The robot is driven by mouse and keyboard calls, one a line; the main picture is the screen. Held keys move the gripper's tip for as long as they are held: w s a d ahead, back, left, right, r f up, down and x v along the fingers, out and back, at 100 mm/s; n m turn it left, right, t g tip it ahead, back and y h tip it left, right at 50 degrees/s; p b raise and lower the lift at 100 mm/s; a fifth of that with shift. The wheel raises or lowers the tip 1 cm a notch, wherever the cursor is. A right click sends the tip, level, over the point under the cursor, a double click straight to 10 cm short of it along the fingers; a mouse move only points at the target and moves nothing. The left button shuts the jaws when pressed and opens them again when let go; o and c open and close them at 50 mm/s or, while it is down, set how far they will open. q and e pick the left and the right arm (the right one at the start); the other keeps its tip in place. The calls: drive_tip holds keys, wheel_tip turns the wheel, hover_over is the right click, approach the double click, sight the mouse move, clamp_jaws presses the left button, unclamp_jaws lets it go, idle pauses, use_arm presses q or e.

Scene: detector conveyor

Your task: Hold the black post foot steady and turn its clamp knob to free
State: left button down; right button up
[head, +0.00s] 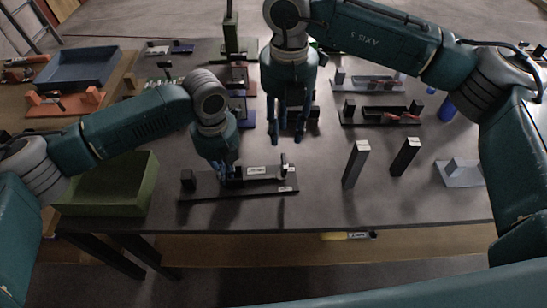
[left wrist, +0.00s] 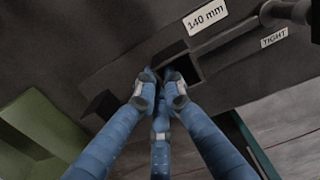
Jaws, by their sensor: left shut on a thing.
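The black post foot (head: 205,190) is a flat dark base at the table's front edge, with a raised block and a white label. In the left wrist view the post foot (left wrist: 215,75) shows labels reading "140 mm" and "TIGHT". Its dark clamp knob (left wrist: 287,12) is at the top right there, and stands at the right end in the head view (head: 283,168). My left gripper (head: 228,174) points down with its fingers (left wrist: 160,86) closed on the foot's raised part, partly hiding it. My right gripper (head: 288,135) hangs above and behind the knob, fingers apart and empty.
A green bin (head: 120,190) stands left of the foot. Two upright dark posts (head: 356,163) (head: 405,156) and a grey foot (head: 460,174) stand to the right. Another black fixture (head: 350,117) with a red part lies behind them. The table between foot and posts is clear.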

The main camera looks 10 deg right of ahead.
sight(283, 160)
wheel_tip(283, 160, down, 10)
drive_tip(key=n, duration=0.5)
drive_tip(key=shift+a+f+n, duration=0.15)
drive_tip(key=shift+f+n, duration=0.1)
drive_tip(key=shift+n, duration=0.05)
clamp_jaws()
